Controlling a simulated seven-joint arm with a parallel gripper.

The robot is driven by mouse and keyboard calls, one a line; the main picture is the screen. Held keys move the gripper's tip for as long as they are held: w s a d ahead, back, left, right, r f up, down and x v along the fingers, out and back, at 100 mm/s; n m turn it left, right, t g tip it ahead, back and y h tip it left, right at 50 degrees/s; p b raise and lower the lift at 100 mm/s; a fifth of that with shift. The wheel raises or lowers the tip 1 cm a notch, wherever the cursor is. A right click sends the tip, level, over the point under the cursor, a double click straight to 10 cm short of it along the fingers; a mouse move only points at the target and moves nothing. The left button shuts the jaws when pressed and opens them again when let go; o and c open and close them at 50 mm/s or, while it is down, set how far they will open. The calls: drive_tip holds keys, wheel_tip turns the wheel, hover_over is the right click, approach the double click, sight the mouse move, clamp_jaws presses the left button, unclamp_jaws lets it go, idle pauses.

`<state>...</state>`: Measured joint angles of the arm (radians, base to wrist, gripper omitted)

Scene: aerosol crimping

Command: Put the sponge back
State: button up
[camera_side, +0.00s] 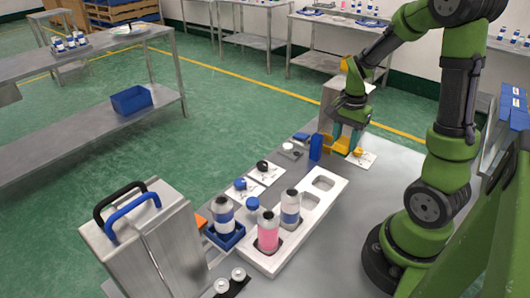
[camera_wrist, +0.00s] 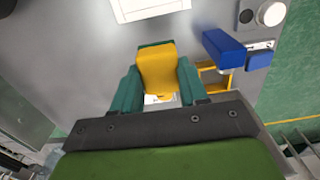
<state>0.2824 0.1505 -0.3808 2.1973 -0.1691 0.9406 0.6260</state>
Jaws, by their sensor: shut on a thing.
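My gripper (camera_side: 346,136) is low over the far part of the metal table in the side view, its teal fingers pointing down. It is shut on a yellow sponge (camera_side: 341,145), which shows low between the fingers. In the wrist view the sponge (camera_wrist: 158,72) sits between the two teal fingers (camera_wrist: 158,82), one on each side. A thin yellow frame (camera_wrist: 211,76) shows just right of the fingers in the wrist view. I cannot tell whether the sponge touches anything below it.
A blue block (camera_side: 316,147) stands close to the left of my gripper. A white card (camera_side: 365,159) lies beside it. A white tray (camera_side: 303,222) with bottles, a blue holder (camera_side: 225,237) and a metal box machine (camera_side: 152,240) are nearer.

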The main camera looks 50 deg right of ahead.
sight(344, 140)
wheel_tip(344, 140, down, 8)
drive_tip(key=shift+r, duration=0.15)
idle(0.4)
drive_tip(key=o, duration=1.1)
wheel_tip(344, 140, up, 12)
drive_tip(key=shift+f, duration=0.25)
drive_tip(key=shift+w+a+r, duration=0.1)
drive_tip(key=shift+a+r, duration=0.1)
drive_tip(key=shift+r, duration=0.15)
drive_tip(key=a+r+n+t, duration=0.2)
drive_tip(key=a+r+n, duration=0.1)
drive_tip(key=a, duration=0.4)
drive_tip(key=s+a+r+n+t+y, duration=0.1)
drive_tip(key=a+r+n+t, duration=0.1)
drive_tip(key=a+r+n, duration=0.2)
drive_tip(key=s+a+r+n+t+y, duration=0.1)
drive_tip(key=a+r+n+t, duration=0.2)
drive_tip(key=a+n, duration=0.4)
drive_tip(key=shift+a+r, duration=0.15)
drive_tip(key=shift+a, duration=0.75)
drive_tip(key=shift+a+r, duration=0.15)
drive_tip(key=shift+a, duration=0.75)
